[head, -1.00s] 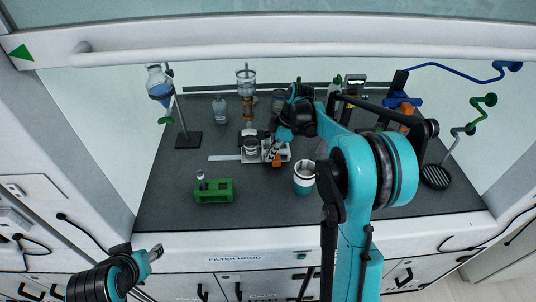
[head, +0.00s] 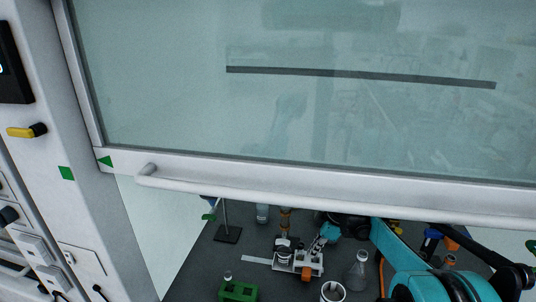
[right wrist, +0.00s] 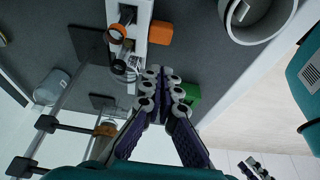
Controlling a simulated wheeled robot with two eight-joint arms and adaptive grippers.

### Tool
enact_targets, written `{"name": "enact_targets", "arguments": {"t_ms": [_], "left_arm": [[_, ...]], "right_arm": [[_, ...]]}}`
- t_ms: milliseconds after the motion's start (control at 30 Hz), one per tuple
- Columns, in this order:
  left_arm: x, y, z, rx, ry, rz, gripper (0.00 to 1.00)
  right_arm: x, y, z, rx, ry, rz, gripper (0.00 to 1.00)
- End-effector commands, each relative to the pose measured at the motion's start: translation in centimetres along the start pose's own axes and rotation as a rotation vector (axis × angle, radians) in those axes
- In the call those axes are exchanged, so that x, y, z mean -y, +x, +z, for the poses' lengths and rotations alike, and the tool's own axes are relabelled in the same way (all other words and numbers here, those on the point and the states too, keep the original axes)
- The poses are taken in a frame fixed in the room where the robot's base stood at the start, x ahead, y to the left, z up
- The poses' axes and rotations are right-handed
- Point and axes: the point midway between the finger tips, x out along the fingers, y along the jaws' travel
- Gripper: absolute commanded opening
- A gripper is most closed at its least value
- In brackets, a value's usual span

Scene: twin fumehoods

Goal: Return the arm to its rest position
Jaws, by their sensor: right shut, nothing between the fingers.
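My right arm reaches under the raised sash into the hood in the head view. My right gripper (head: 316,246) is above the white filter apparatus (head: 285,262). The right wrist view shows its fingers (right wrist: 158,85) shut with nothing between them, next to the apparatus's white base (right wrist: 130,45). A small dark and white part at the lower right of that view looks like my left gripper (right wrist: 256,168), too small to read its state. My left arm is outside the head view.
The glass sash (head: 300,110) and its white handle bar (head: 330,203) fill most of the head view. A green rack (head: 238,291), a white-topped cup (head: 333,292), a flask (head: 357,272) and a stand base (head: 228,235) surround the apparatus on the dark worktop.

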Motion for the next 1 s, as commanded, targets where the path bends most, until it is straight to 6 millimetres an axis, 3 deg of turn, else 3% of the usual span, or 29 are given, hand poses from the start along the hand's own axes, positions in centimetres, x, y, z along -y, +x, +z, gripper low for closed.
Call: {"name": "enact_targets", "arguments": {"t_ms": [267,500,800,1000], "left_arm": [[0.0,0.9,0.7,0.000,0.000,0.000,0.48],[0.0,2.0,1.4,0.000,0.000,0.000,0.48],[0.0,3.2,2.3,0.000,0.000,0.000,0.48],[0.0,3.6,2.6,0.000,0.000,0.000,0.48]], "right_arm": [[5.3,-2.3,-0.3,0.032,0.243,0.116,0.00],[13.0,-3.5,1.0,0.009,0.585,0.302,0.00],[21.5,-1.2,4.5,-0.143,0.975,0.513,0.00],[23.8,0.2,6.0,-0.230,1.105,0.574,0.00]]}}
